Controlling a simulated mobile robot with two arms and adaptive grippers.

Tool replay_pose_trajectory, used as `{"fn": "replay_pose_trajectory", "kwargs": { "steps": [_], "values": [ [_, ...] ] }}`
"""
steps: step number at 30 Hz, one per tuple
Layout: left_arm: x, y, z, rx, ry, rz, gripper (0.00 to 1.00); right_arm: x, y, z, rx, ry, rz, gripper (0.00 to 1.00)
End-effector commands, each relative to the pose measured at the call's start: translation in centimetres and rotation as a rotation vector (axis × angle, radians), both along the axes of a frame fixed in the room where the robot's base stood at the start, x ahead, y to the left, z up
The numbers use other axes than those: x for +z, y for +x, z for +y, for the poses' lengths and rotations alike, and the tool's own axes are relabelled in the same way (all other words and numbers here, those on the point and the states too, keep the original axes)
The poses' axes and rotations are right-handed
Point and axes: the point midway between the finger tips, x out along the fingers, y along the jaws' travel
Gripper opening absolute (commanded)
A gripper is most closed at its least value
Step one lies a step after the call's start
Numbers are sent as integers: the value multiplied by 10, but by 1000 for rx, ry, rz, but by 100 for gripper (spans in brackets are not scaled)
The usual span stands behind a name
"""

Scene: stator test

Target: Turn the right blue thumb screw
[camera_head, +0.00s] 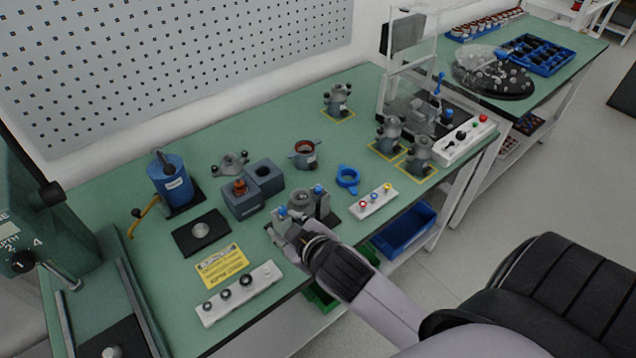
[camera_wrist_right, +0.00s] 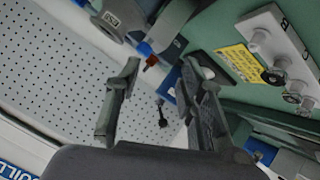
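The grey stator fixture (camera_head: 302,199) stands at the front edge of the green table, with a blue thumb screw on each side. The right blue thumb screw (camera_head: 319,189) is clear of my gripper in the head view. The left blue thumb screw (camera_head: 283,212) is just beyond my right gripper (camera_head: 290,230), which is at the fixture's near left side. In the wrist view my right gripper (camera_wrist_right: 162,65) has its two fingers apart with nothing between them. A small blue part (camera_wrist_right: 145,48) shows beyond the fingertips; I cannot tell which screw it is. My left gripper is not in view.
Grey blocks (camera_head: 242,202) stand behind left of the fixture. A blue ring (camera_head: 348,178) and a white button panel (camera_head: 374,201) are to its right. A yellow sign (camera_head: 220,266) and a white strip (camera_head: 240,294) lie left of my gripper.

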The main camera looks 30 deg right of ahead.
Motion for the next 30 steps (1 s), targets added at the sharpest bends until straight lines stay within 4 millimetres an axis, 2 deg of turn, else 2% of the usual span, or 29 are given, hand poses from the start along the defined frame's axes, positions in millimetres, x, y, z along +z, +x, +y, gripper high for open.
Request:
{"fn": "replay_pose_trajectory", "kwargs": {
  "steps": [1,3,5,7,9,12,14,15,17,18,20,23,26,27,29,30],
  "values": [
    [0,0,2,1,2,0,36,29,24,6,45,-50,-120,36],
    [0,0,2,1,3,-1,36,69,51,17,114,-125,-288,36],
    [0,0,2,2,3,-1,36,107,70,32,185,-199,-444,36],
    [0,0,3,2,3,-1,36,154,88,54,285,-307,-645,36],
    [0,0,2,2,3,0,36,200,95,84,408,-434,-855,36],
    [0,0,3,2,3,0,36,248,88,133,614,-639,-1143,36],
    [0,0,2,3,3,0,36,263,77,161,752,-770,-1294,36],
    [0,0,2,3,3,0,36,267,68,177,852,-863,-1387,36],
    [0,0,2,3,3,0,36,264,56,197,1011,-1003,-1506,36],
    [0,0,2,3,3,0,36,257,49,207,1124,-1102,-1571,36],
    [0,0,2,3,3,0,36,239,41,213,1309,-1246,-1642,36],
    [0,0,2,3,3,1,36,199,39,201,1650,-1486,-1679,36],
    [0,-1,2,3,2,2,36,159,50,156,2028,-1698,-1584,36],
    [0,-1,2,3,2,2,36,147,57,131,-2122,1717,1466,36],
    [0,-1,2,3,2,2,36,135,67,87,-2150,1647,1210,36],
    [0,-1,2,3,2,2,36,132,73,56,-2173,1599,1054,36]
  ]
}}
